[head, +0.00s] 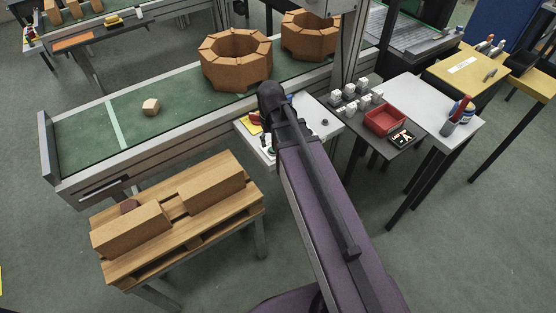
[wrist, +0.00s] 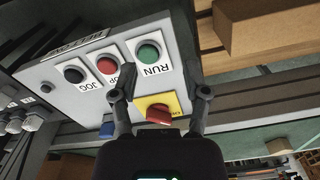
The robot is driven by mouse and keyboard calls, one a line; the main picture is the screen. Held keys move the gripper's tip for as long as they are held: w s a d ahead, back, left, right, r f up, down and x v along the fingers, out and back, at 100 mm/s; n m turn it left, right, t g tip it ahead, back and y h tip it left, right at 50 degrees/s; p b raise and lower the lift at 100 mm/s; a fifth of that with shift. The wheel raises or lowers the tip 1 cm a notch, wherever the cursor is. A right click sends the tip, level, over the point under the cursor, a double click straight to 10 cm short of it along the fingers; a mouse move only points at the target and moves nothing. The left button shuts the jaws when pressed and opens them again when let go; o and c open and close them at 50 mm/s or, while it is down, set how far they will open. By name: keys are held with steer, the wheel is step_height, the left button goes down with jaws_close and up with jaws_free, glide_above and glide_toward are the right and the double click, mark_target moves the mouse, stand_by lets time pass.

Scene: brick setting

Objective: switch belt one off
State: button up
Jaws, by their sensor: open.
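A pale control box (wrist: 55,75) fills much of the wrist view, its lettering upside down. It has a green RUN button (wrist: 148,54), a red button (wrist: 107,66) with a partly covered label, and a black JOG button (wrist: 74,75). A red rotary knob (wrist: 159,114) sits on a yellow plate (wrist: 152,101). My gripper (wrist: 160,78) is open and empty, its fingers on either side of the knob; I cannot tell if they touch the box. In the head view my arm covers part of the box (head: 328,115) and hides my fingers. The box stands beside the green belt (head: 180,108).
Octagonal brick rings (head: 237,68) and a small block (head: 150,106) lie on the belt. A pallet (head: 217,210) with brown blocks (head: 131,229) stands at front left. A dark table with a red tray (head: 385,120) is right of the box.

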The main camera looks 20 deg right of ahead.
steer(key=s+f+b, duration=0.1)
steer(key=s, duration=0.5)
steer(key=shift+s+f+m, duration=0.25)
steer(key=shift+s+m, duration=0.15)
